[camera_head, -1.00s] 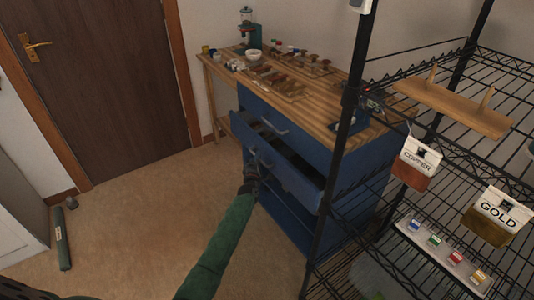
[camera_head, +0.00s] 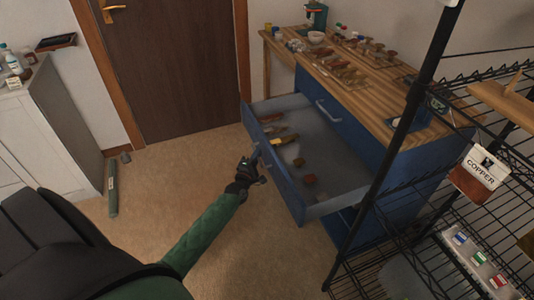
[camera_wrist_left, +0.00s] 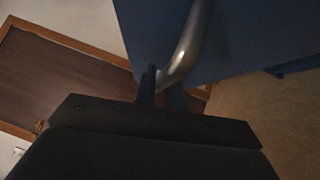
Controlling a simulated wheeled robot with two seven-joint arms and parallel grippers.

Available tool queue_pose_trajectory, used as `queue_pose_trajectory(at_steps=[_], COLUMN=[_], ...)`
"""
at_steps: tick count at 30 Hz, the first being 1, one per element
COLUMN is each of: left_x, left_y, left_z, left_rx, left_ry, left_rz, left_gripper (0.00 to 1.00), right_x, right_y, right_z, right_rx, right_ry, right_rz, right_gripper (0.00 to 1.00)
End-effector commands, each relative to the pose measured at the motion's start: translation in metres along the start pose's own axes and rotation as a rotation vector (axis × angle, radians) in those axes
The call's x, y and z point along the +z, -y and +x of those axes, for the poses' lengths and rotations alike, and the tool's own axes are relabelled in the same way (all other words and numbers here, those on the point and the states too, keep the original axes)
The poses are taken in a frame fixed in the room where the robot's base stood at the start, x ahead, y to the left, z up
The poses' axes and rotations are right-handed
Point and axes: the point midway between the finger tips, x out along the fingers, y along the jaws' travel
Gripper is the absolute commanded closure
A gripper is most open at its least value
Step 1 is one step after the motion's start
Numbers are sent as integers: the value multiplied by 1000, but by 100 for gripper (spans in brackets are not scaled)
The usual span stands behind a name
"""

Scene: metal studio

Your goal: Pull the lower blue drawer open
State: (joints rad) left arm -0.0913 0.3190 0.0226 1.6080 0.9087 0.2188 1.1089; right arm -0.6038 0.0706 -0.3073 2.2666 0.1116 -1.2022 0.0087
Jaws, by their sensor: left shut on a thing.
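The lower blue drawer (camera_head: 284,184) stands far out of the blue cabinet (camera_head: 345,138) in the head view, with several tools and small items on its pale floor. The upper drawer above it is shut, with its metal handle (camera_head: 328,111) showing. My left gripper (camera_head: 257,158) is at the lower drawer's front, shut on its handle. In the wrist view the curved metal handle (camera_wrist_left: 192,42) passes at the fingers (camera_wrist_left: 160,88), against the blue drawer front (camera_wrist_left: 245,40). My right gripper is not in view.
A black wire shelf rack (camera_head: 400,150) stands close at the right of the drawer. A wooden worktop (camera_head: 365,85) with small items covers the cabinet. A white cabinet (camera_head: 50,125) is at the left, with a green roll (camera_head: 112,188) beside it.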

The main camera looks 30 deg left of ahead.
Motion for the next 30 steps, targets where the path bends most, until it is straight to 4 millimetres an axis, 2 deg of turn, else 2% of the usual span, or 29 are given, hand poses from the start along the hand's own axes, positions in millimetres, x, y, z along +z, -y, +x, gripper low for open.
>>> queue_pose_trajectory(at_steps=[4,16,17,20,30], left_x=[-5,-7,-7,-7,-7], left_y=[0,0,0,0,-1], left_z=[-7,-8,-8,-8,-10], left_rx=[-3,-2,-2,-2,-1], left_ry=[0,0,0,0,0], left_rz=[0,0,0,0,0], left_gripper=[100,100,87,68,68], right_x=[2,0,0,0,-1], right_y=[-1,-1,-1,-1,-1], right_z=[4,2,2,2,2], right_rx=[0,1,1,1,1], right_ry=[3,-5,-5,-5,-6], right_rz=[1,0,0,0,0], right_gripper=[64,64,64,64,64])
